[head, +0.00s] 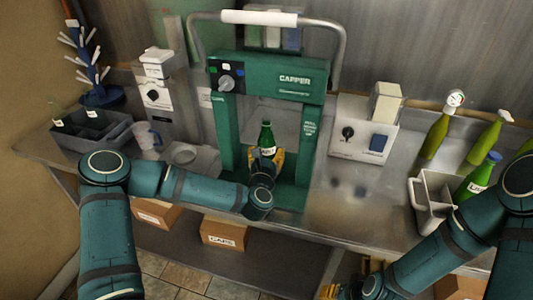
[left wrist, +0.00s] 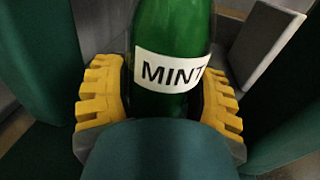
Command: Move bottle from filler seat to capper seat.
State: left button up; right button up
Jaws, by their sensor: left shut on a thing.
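The green bottle (head: 266,138) stands upright inside the frame of the green capper (head: 268,88). In the left wrist view the bottle (left wrist: 172,30) has a white label reading MINT. My left gripper (head: 265,160) is shut on it, with yellow fingers on both sides; the left wrist view shows the gripper (left wrist: 160,95) too. The bottle's base and the capper seat are hidden behind my gripper. The filler (head: 158,95) stands left of the capper, and its seat (head: 185,154) looks empty. My right gripper (head: 350,280) is low at the front, its yellow fingers apart, partly cut off.
A white control box (head: 361,140) is right of the capper. A light caddy (head: 422,205) and green bottles (head: 437,135) stand at the right. The steel counter (head: 345,205) between is clear.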

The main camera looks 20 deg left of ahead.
pick_arm(q)
jog(key=o, duration=1.4)
jog(key=shift+s, duration=0.15)
jog(key=s, duration=0.4)
jog(key=s+d, duration=0.1)
jog(key=s, duration=0.6)
jog(key=shift+s+d+r, duration=0.15)
jog(key=shift+s+d, duration=0.15)
jog(key=shift+d, duration=0.05)
